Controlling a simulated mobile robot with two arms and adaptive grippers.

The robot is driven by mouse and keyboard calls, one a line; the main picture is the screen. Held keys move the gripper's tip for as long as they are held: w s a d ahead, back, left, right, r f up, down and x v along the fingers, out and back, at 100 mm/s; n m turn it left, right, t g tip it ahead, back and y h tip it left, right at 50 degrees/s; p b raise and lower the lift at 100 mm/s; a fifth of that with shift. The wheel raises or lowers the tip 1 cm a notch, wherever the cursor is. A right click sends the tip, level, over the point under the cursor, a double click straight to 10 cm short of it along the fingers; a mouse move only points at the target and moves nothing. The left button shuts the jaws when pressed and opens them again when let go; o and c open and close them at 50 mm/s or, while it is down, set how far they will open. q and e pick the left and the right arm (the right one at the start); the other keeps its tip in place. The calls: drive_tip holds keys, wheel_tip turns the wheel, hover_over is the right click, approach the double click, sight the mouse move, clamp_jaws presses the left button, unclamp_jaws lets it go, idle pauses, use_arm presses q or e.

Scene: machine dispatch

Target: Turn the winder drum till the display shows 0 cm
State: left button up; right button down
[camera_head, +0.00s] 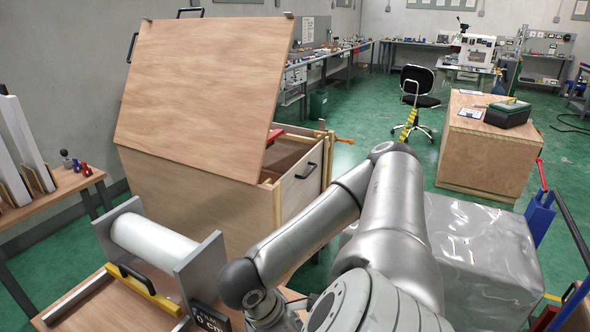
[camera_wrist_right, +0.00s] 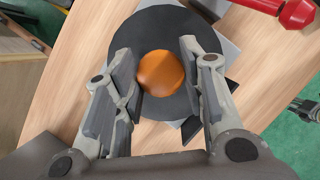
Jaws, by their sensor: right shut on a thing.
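The winder drum (camera_head: 152,240), a white roll, lies between two grey end plates at the lower left of the head view. A small dark display (camera_head: 211,318) sits at its right end; its reading ends in "0 cm", but its left part is too unclear to tell. In the right wrist view, an orange round knob (camera_wrist_right: 161,72) sits on a dark disc (camera_wrist_right: 150,28). My right gripper (camera_wrist_right: 158,68) has its fingers on either side of the knob and is shut on it. In the head view, my right arm hides this end of the winder. My left gripper is not in view.
A black-handled yellow bar (camera_head: 150,292) lies along the winder's front. A large wooden crate with a raised lid (camera_head: 205,90) stands behind it. A silver wrapped block (camera_head: 480,255) is at the right. A red object (camera_wrist_right: 298,14) shows at the wrist view's top right.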

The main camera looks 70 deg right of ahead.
drive_tip(key=shift+a+f, duration=0.1)
drive_tip(key=c, duration=0.9)
unclamp_jaws()
